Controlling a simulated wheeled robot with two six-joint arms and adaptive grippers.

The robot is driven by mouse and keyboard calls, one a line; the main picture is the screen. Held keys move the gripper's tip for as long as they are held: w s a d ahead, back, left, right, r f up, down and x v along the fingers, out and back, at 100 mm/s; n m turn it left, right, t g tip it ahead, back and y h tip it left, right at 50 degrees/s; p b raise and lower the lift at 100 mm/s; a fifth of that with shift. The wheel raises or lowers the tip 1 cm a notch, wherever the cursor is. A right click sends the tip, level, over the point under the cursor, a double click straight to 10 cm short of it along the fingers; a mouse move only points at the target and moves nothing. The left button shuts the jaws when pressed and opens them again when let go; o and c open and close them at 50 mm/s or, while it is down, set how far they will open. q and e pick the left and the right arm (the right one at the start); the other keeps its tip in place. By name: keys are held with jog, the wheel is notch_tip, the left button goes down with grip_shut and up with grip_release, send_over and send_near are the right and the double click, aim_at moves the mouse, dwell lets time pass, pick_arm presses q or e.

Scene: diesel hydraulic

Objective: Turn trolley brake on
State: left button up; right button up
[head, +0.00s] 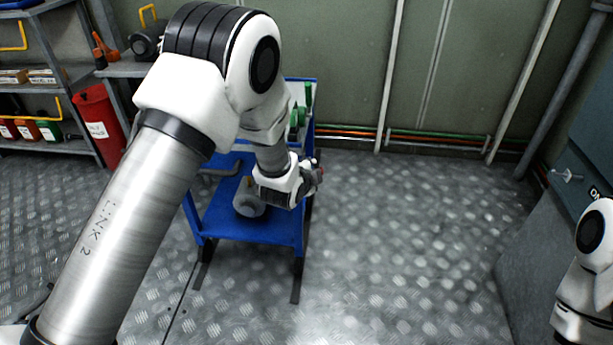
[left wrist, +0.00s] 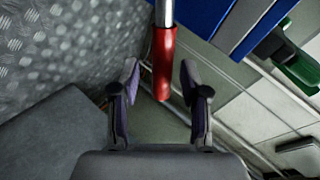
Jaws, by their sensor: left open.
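The blue trolley (head: 270,230) stands on the floor left of the middle in the head view, partly hidden by my left arm. My left gripper (head: 316,178) is at its right side. In the left wrist view, a lever with a red grip (left wrist: 163,65) and a metal shaft comes down from the top edge, beside the blue trolley frame (left wrist: 208,14). My left gripper (left wrist: 159,78) is open, with the red grip's end between its two fingers; I see a gap on each side. My right gripper is out of view.
Green-handled items (head: 300,118) stand on the trolley, and a grey round object (head: 248,200) is on its lower shelf. A red bin (head: 100,125) and shelves (head: 55,148) are at the left. The floor right of the trolley is clear up to a grey cabinet (head: 545,250).

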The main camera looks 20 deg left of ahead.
pick_arm(q)
jog(key=v, duration=1)
jog(key=shift+s+r, duration=0.15)
jog(key=shift+s, duration=0.2)
jog(key=s+a+f+n+g, duration=0.1)
jog(key=s+f+g, duration=0.2)
jog(key=s+f, duration=0.7)
jog(key=s+a+f+n+g, duration=0.1)
jog(key=s+f+g, duration=0.4)
jog(key=f, duration=0.8)
jog(key=s+f+n+g, duration=0.25)
jog(key=s+n, duration=0.25)
jog(key=s, duration=0.4)
jog(key=s+f+n+g, duration=0.1)
jog(key=s+f+n, duration=0.2)
jog(key=s+n, duration=0.4)
notch_tip(320, 180, up, 30)
jog(key=s+p, duration=0.1)
jog(key=p, duration=2.9)
jog(key=shift+s+a, duration=0.15)
jog(key=shift+a, duration=0.3)
